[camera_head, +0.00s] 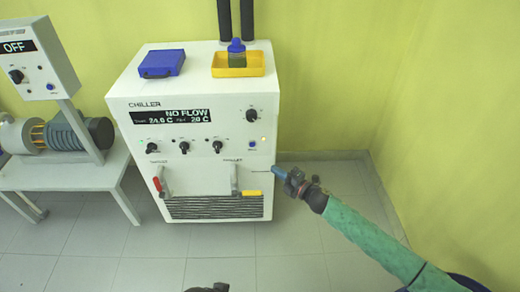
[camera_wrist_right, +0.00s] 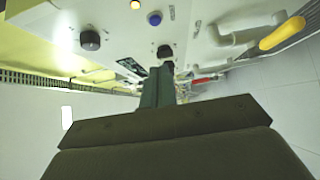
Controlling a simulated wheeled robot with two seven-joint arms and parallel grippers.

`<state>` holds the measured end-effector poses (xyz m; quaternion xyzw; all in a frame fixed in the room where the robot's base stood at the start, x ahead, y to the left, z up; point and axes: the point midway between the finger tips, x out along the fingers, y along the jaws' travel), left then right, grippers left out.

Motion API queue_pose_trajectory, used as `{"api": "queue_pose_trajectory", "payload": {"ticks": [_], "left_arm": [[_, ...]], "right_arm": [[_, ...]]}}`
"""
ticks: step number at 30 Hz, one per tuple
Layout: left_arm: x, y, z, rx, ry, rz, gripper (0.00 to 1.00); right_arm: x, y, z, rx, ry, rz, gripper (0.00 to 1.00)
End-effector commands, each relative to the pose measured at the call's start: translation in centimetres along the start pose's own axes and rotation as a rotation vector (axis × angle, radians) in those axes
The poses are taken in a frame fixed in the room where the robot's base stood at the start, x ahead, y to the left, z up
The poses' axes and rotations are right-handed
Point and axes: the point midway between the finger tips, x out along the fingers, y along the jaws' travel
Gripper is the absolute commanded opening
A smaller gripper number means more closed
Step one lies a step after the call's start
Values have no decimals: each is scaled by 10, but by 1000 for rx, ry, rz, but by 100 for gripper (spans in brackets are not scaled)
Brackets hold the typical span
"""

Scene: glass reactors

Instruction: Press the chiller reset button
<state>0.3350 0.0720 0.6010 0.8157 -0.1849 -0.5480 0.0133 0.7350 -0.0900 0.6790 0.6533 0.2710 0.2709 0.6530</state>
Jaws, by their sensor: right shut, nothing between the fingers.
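The white chiller (camera_head: 218,88) stands against the back wall, its display reading "NO FLOW". The button (camera_wrist_right: 154,18) also shows at the top of the right wrist view. My right gripper (camera_head: 278,171) is shut and empty, below and to the right of the button in the head view, apart from it. Its closed fingers (camera_wrist_right: 160,85) show in the wrist view. A dark part at the bottom edge of the head view may be my left gripper (camera_head: 207,288); its jaws are hidden.
Black knobs (camera_head: 184,147) sit left of the button. Red (camera_head: 157,184) and yellow (camera_head: 250,193) valve handles project below. A yellow tray with a bottle (camera_head: 237,64) and blue case (camera_head: 162,63) are on top. Left stands a bench with a pump (camera_head: 78,132). Floor ahead is clear.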

Motion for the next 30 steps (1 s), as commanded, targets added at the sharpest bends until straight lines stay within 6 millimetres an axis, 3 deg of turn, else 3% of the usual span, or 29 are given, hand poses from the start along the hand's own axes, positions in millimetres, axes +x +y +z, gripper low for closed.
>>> {"api": "queue_pose_trajectory", "payload": {"ticks": [8,25,30], "left_arm": [[-4,-1,-1,-1,-5,-4,86],[-32,-14,2,-9,-71,-46,86],[-44,-17,0,-12,-83,-57,86]], "right_arm": [[10,2,0,1,-1,1,0],[105,2,0,0,-1,1,0],[119,2,19,0,-2,0,0]]}}
